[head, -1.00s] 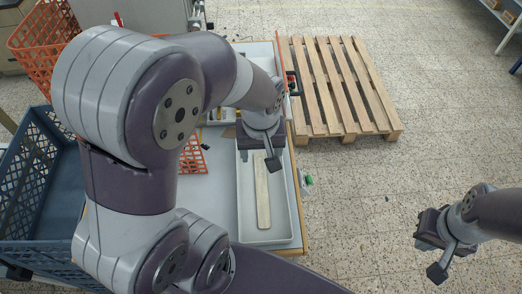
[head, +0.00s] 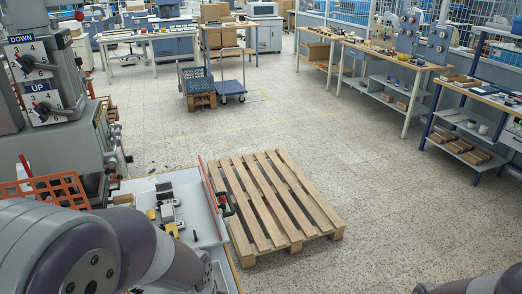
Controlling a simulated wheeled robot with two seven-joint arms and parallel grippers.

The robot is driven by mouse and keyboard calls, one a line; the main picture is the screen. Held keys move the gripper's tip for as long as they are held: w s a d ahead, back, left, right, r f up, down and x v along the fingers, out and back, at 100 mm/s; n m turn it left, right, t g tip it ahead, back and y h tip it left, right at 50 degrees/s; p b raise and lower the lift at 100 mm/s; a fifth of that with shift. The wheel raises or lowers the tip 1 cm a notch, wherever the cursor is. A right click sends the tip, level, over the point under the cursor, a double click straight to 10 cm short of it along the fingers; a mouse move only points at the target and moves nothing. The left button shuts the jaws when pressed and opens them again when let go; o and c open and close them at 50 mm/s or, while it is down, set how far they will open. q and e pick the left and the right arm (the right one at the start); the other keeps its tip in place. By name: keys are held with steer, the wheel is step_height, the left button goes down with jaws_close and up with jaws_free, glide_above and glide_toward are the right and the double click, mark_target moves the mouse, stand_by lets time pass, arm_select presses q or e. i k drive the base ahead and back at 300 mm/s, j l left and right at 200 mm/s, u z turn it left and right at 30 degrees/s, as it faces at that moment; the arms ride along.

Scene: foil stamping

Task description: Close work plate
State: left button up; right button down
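A grey machine (head: 60,150) stands at the left edge, with panels marked DOWN (head: 24,58) and UP (head: 44,100) and black levers. I cannot make out a work plate on it for certain; its lower part is hidden behind an orange mesh basket and my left arm. My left arm crosses the bottom left corner over the worktable, and its gripper is below the frame. My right arm enters at the bottom right corner; only a dark top edge of its gripper (head: 425,288) shows, and its fingers are cut off.
The worktable holds a pale tray (head: 200,190) with small metal and yellow parts. An orange mesh basket (head: 45,190) is at its left. A wooden pallet (head: 270,200) lies right of the table. The floor beyond is open; workbenches (head: 400,75) stand farther back.

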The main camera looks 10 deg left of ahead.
mark_target(191, 210)
steer(key=i+l+u, duration=0.15)
steer(key=l, duration=0.3)
steer(key=i+l+u, duration=0.15)
steer(key=l, duration=0.3)
steer(key=l+u, duration=0.15)
steer(key=l, duration=0.35)
steer(key=u, duration=1.1)
steer(key=i+l+u, duration=0.5)
steer(key=u, duration=0.15)
